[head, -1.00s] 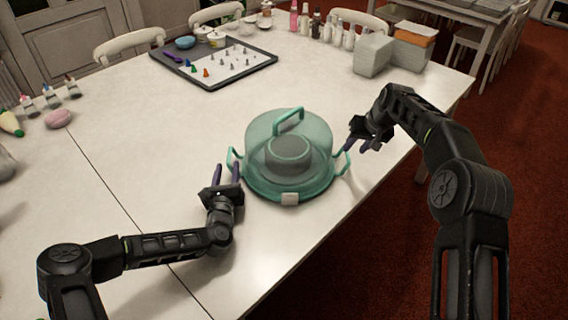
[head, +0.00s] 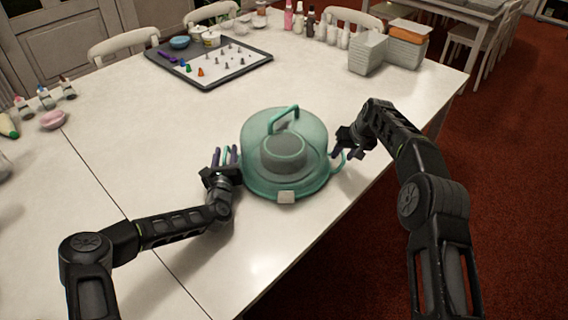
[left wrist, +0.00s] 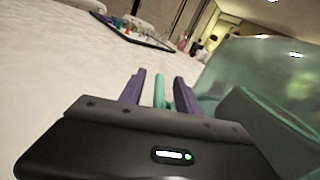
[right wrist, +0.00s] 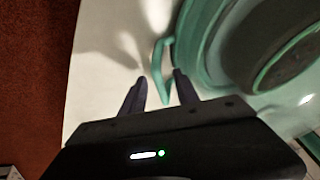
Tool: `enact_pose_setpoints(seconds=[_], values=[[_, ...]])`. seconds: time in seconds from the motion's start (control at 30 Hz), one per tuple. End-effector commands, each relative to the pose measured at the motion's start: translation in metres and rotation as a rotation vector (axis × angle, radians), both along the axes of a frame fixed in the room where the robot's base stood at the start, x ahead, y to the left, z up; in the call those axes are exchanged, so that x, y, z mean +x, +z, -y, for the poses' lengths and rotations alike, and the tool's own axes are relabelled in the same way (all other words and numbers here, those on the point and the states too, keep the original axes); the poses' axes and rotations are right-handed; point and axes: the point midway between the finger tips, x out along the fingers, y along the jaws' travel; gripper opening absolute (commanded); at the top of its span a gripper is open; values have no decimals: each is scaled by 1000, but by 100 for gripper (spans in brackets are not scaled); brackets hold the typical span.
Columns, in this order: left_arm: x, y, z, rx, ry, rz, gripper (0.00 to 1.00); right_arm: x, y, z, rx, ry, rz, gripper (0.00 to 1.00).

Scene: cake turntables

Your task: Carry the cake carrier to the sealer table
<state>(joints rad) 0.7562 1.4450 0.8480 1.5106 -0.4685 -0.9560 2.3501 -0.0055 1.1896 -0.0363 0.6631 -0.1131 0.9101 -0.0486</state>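The cake carrier (head: 262,178) is a teal, see-through dome with a top handle, two side handles and a pale front clasp. It stands upright on the white table, with a round dark shape visible inside. My left gripper (head: 226,154) is at its left side; in the left wrist view the teal side handle (left wrist: 159,92) stands between the open fingers (left wrist: 159,88), with gaps visible. My right gripper (head: 345,153) is at its right side; in the right wrist view the other side handle (right wrist: 163,75) lies between the open fingers (right wrist: 160,88). No sealer table is identifiable.
A dark-rimmed tray (head: 228,72) with small cones and piping tips lies at the back. Bottles (head: 299,22) and stacked boxes (head: 368,52) stand at the back right. The table's right edge is close to the carrier, with red carpet (head: 480,190) beyond.

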Motion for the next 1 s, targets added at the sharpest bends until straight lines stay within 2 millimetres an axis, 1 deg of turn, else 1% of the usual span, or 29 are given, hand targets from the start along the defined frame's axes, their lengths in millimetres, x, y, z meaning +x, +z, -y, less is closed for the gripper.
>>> enact_pose_setpoints(seconds=[0.1, 0.37, 0.8, 0.87, 1.0], values=[[6, 0, 0, -1, 0, 0, 39, 2, -5, -1, 0, 0, 0, 37], [6, 0, 0, -1, 0, 0, 39, 2, -5, -1, 0, 0, 0, 37], [6, 0, 0, 0, 0, 0, 3, 2, -5, -1, 0, 0, 0, 1], [6, 0, -1, 0, 0, 0, 0, 2, -5, -1, 0, 0, 0, 0], [6, 0, -1, 0, 1, 0, 0, 2, -5, -1, 0, 0, 0, 0]])
